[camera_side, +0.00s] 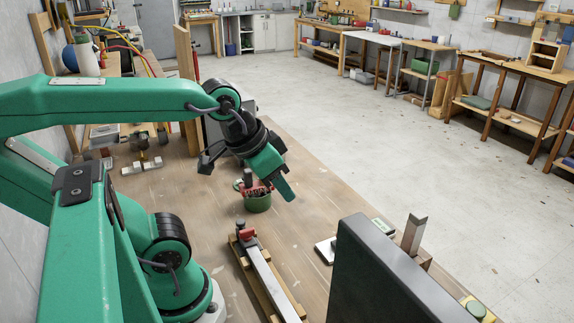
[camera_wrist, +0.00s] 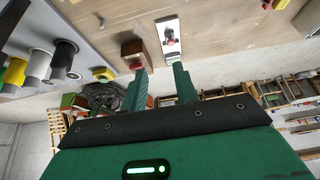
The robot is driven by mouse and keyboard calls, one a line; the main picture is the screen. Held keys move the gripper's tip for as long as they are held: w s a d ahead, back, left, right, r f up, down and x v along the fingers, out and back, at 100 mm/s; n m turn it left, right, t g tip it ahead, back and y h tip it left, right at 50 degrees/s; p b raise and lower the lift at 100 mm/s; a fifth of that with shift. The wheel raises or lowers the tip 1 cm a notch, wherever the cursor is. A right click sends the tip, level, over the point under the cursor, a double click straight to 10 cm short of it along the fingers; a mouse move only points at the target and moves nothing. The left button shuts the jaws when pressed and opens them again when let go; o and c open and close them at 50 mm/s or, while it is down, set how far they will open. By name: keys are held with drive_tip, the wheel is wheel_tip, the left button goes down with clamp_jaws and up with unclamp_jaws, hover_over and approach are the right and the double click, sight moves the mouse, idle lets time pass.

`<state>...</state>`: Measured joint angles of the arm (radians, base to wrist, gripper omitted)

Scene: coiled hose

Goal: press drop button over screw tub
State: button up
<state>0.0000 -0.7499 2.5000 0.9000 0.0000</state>
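A round green tub (camera_side: 258,203) stands on the wooden bench in the side view, partly hidden by my gripper. Reddish pieces (camera_side: 256,188) show at its top; I cannot tell whether they are screws or a tool. My gripper (camera_side: 288,193) tilts down to the right, its green fingers just right of the tub and seemingly above bench level. In the wrist view the two green fingers (camera_wrist: 160,70) stand apart with nothing visible between them. I cannot identify the drop button for certain in either view.
A metal bar on wood with a red block (camera_side: 246,235) lies in front of the tub. A dark panel (camera_side: 390,280) blocks the lower right. A white plate (camera_side: 326,249) lies beside it. The wrist view shows a brown block (camera_wrist: 134,50) and a coiled black hose (camera_wrist: 105,97).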

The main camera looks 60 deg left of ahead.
clamp_jaws()
idle(1.2)
